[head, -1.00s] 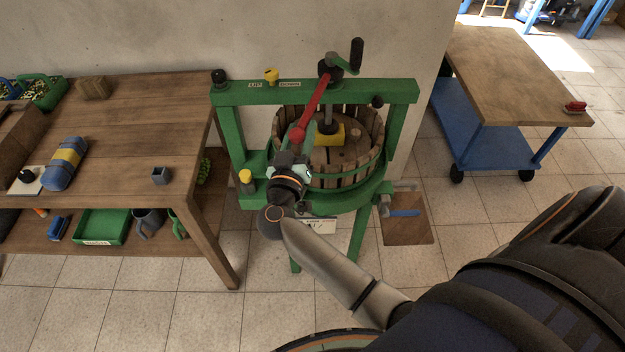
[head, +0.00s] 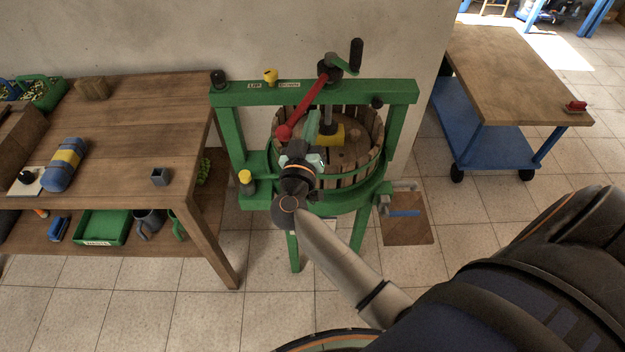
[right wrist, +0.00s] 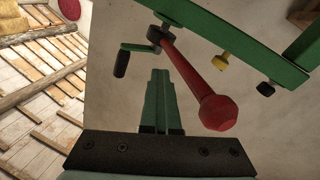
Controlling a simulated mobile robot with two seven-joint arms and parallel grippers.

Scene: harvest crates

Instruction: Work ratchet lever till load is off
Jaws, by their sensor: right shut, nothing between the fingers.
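The red ratchet lever (head: 306,106) runs down and left from the hub at the top of the green press frame (head: 345,92), ending in a red knob (head: 283,132). My right gripper (head: 313,118) is shut and empty, just right of the lever in the head view. In the right wrist view the closed fingers (right wrist: 160,85) point toward the wall, left of the red knob (right wrist: 217,112), with a visible gap. The yellow press block (head: 330,135) sits in the slatted wooden basket (head: 368,140). My left gripper is not in view.
A crank with a black handle (head: 357,54) stands above the hub. A yellow knob (head: 270,76) and two small labels are on the beam. A wooden workbench (head: 130,120) is at left and a blue cart (head: 500,145) at right.

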